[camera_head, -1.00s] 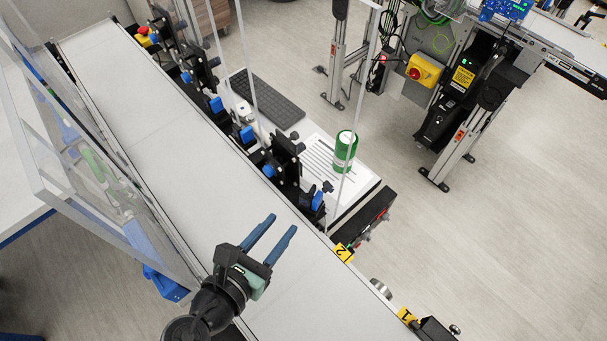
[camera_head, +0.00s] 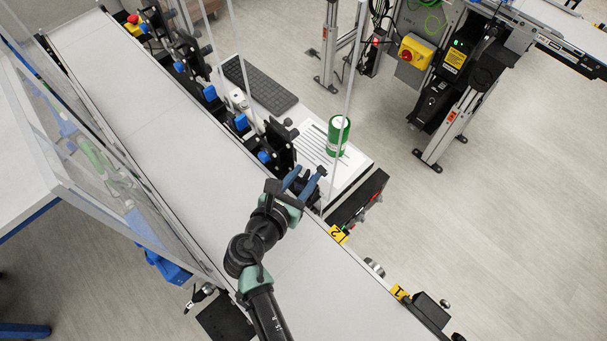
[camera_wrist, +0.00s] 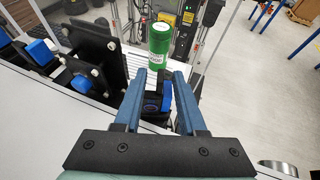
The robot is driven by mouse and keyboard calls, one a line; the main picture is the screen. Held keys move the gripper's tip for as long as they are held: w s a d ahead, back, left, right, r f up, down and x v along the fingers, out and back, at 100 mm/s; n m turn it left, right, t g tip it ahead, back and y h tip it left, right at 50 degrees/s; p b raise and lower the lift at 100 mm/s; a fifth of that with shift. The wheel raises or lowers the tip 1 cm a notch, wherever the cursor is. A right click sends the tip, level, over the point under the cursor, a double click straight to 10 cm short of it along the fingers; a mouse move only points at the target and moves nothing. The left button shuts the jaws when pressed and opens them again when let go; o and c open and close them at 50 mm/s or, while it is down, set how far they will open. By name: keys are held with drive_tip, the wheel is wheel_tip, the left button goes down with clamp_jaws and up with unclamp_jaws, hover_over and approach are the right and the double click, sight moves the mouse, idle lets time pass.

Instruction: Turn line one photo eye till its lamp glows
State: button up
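My gripper (camera_head: 308,174) is open above the far rail of the conveyor. In the wrist view its two blue fingers (camera_wrist: 159,78) stand either side of a black bracketed part with a blue knob (camera_wrist: 152,101); I cannot tell whether they touch it. A yellow tag "1" (camera_head: 400,293) is on the belt's rail at the lower right, with a black device (camera_head: 431,309) beside it. A yellow tag "2" (camera_head: 338,234) is farther up the rail, close to my gripper. I cannot tell which part is the line one photo eye, and no glowing lamp shows on these parts.
The grey belt (camera_head: 150,120) is empty. Black brackets with blue knobs (camera_head: 241,122) line its far side. Beyond are a green can (camera_head: 338,137), papers and a keyboard (camera_head: 262,85). Thin clear posts rise near my gripper. A clear guard (camera_head: 85,150) stands at the left.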

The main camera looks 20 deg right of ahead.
clamp_jaws()
idle(0.4)
drive_tip(key=shift+w+a+m+g+h+b, duration=0.1)
drive_tip(key=shift+m+g+h+b, duration=0.1)
drive_tip(key=shift+m+g+h, duration=0.35)
drive_tip(key=shift+w+a+m+g+h+b, duration=0.1)
drive_tip(key=shift+m+g+h+b, duration=0.1)
drive_tip(key=shift+m+g+h, duration=0.3)
drive_tip(key=shift+m+g, duration=0.85)
unclamp_jaws()
